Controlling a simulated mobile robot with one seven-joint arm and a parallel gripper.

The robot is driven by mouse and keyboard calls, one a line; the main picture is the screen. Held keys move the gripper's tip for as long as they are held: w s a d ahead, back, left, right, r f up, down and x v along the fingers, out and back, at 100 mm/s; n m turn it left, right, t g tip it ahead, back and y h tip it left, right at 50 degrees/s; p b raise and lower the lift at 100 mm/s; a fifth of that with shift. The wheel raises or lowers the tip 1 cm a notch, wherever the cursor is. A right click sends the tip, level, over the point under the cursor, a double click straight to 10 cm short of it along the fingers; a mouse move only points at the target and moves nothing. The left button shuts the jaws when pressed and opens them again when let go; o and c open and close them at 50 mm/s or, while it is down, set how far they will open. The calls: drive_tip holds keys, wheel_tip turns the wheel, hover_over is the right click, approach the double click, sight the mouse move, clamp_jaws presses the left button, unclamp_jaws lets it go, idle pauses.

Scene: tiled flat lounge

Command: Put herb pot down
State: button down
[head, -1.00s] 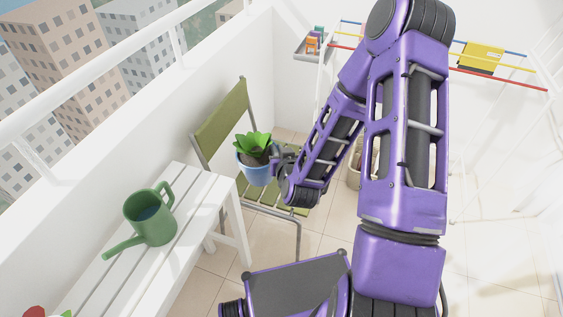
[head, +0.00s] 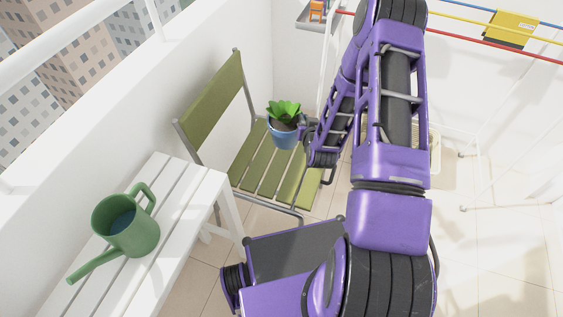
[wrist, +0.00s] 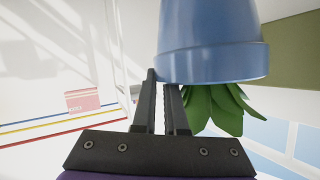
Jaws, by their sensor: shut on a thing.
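The herb pot is a blue pot (head: 285,140) with dark soil and a leafy green plant (head: 284,110). In the head view it appears over the far right part of the green slatted chair's seat (head: 262,168). I cannot tell whether its base touches the seat. My gripper (head: 304,132) is at the pot's right side, shut on its rim. In the wrist view the pot (wrist: 212,45) appears upside down, with leaves below its rim. The gripper's dark fingers (wrist: 162,105) reach up to the rim, one finger partly hidden behind it.
A white slatted bench (head: 186,192) at the left holds a green watering can (head: 130,232). The chair's backrest (head: 213,105) stands left of the pot. A drying rack with coloured rails (head: 470,32) is at the back right. The seat's front left slats are bare.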

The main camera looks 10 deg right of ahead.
drive_tip(key=w+d+f+b, duration=0.1)
drive_tip(key=d+f+b, duration=0.2)
drive_tip(key=f, duration=1.1)
drive_tip(key=shift+d+f, duration=0.25)
drive_tip(key=shift+d, duration=0.05)
drive_tip(key=shift+f, duration=0.1)
drive_tip(key=c, duration=1)
unclamp_jaws()
drive_tip(key=shift+o, duration=0.2)
